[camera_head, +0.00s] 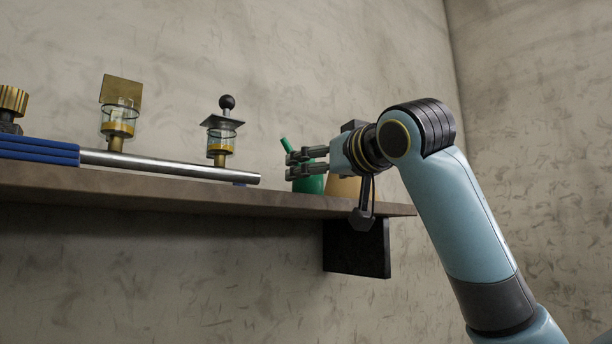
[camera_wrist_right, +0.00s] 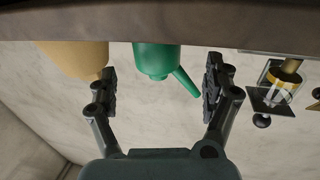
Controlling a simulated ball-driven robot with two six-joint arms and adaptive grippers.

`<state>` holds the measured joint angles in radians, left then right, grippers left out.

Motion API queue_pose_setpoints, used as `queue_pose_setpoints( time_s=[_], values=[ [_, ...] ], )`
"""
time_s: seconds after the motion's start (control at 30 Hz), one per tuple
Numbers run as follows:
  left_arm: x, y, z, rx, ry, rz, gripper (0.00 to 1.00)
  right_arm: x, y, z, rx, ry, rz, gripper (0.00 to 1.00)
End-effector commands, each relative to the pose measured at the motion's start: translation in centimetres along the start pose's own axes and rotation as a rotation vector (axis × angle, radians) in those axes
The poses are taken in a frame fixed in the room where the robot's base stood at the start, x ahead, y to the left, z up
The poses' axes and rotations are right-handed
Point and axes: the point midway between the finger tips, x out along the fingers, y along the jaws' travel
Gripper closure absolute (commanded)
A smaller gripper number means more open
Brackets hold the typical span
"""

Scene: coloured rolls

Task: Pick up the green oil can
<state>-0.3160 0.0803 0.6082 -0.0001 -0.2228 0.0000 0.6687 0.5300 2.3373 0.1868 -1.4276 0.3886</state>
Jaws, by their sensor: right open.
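The green oil can (camera_head: 308,184) stands on the shelf, with its thin spout pointing up and left in the head view. My right gripper (camera_head: 305,162) reaches in from the right at the can's height, and its fingers and wrist hide part of the can. In the right wrist view, which is upside down, the can (camera_wrist_right: 155,60) appears between the two open fingers (camera_wrist_right: 160,84). Its spout slants toward the right-hand finger. Nothing is gripped. I cannot tell how deep the can sits between the fingers. My left gripper is not in view.
A tan container (camera_wrist_right: 75,58) stands close beside the can, by the left-hand finger in the wrist view. On the shelf (camera_head: 110,187) left of the can are a metal bar with a blue grip (camera_head: 170,164) and two glass-cup oilers (camera_head: 221,142). A dark bracket (camera_head: 357,248) hangs below.

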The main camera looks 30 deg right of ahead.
Motion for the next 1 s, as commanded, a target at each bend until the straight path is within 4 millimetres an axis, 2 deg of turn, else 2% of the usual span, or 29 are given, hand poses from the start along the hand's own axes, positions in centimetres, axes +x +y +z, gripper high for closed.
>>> queue_pose_setpoints(
  time_s=[0.13, 0.33, 0.63, 1.0],
  values=[
    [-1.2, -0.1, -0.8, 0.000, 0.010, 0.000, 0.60, 1.8, 0.1, 0.3, 0.002, -0.008, 0.000, 0.16],
    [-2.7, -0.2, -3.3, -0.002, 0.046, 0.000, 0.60, 4.7, 0.2, 0.5, 0.002, -0.004, -0.001, 0.16],
    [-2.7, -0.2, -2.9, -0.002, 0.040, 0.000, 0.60, 5.2, 0.2, 0.8, 0.000, -0.002, 0.000, 0.16],
    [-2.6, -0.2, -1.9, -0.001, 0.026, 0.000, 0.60, 5.2, 0.2, 0.7, 0.000, -0.002, -0.001, 0.64]
  ],
)
